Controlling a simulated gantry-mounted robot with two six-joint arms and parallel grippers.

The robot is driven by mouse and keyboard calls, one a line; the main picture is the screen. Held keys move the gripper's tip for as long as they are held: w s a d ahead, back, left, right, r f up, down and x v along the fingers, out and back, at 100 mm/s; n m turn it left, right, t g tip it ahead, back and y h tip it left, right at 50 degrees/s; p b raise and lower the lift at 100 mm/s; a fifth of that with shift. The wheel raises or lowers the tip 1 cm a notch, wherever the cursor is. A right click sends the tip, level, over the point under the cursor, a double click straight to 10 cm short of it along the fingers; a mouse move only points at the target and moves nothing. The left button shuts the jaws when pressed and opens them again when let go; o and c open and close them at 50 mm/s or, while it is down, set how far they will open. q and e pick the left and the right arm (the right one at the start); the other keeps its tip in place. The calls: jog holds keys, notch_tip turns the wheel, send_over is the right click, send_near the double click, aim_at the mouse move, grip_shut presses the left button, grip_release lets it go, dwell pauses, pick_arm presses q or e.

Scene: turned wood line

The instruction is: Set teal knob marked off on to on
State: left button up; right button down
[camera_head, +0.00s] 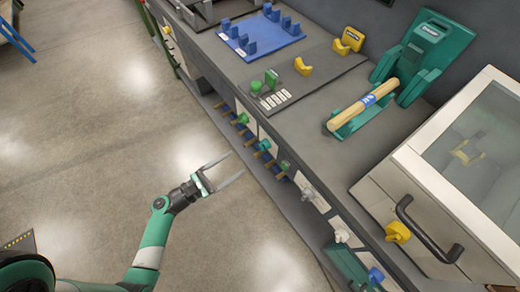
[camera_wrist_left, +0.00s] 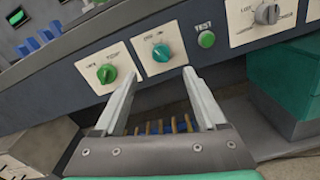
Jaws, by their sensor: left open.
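The teal knob (camera_wrist_left: 161,52) sits on a pale plate on the bench's front panel, with small lettering above it too blurred to read surely. It also shows in the head view (camera_head: 264,145). Its exact pointer direction cannot be told. My left gripper (camera_head: 236,166) is open and empty, out in front of the panel. In the left wrist view the gripper (camera_wrist_left: 160,75) has its fingers pointing toward the panel, with the teal knob between and just beyond the tips, apart from them. My right gripper is not in view.
A green knob (camera_wrist_left: 106,73) is left of the teal one. A green button (camera_wrist_left: 206,39) marked TEST and a grey knob (camera_wrist_left: 267,14) are to its right. A glass-lidded cabinet (camera_head: 435,165) stands at the right. The floor (camera_head: 100,130) before the bench is clear.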

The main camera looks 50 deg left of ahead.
aim_at(264, 146)
pick_arm(q)
jog(key=w+d+b, duration=0.1)
jog(key=w+b, duration=0.1)
jog(key=w, duration=0.8)
jog(key=shift+w+d, duration=0.2)
jog(key=shift+w, duration=0.2)
grip_shut()
